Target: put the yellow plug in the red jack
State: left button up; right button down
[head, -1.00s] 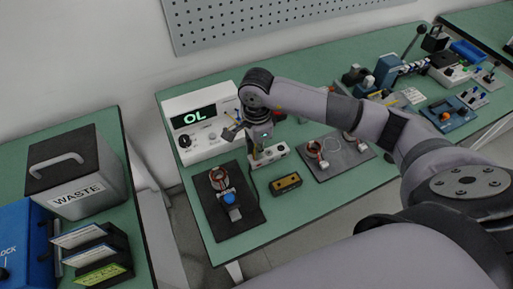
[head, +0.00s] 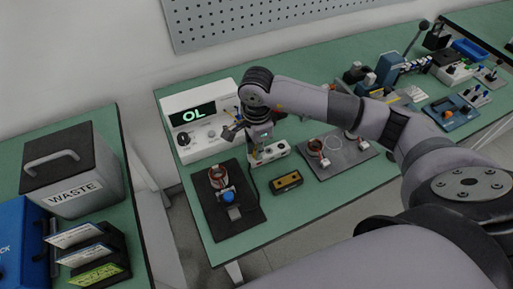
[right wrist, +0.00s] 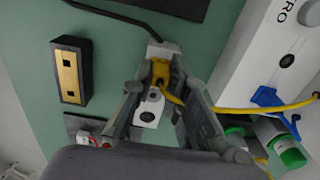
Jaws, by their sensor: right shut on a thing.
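My right gripper (head: 254,148) is over the green bench, in front of the meter. In the right wrist view it (right wrist: 158,85) is shut on the yellow plug (right wrist: 161,70), whose yellow cable runs off to the right. The plug is over a small white block (right wrist: 150,110), which also shows in the head view (head: 274,152). The block has a round dark socket, partly hidden by the fingers. I cannot tell whether the plug touches the block. I cannot make out the red jack. My left gripper is out of view.
The white meter (head: 220,142) reads "OL". A black mat with a stator (head: 240,220), a black-and-yellow block (head: 286,182) and another stator mat (head: 352,160) stand close by.

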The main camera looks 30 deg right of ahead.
jog(key=c, duration=1.5)
grip_release()
notch_tip(320, 180, up, 12)
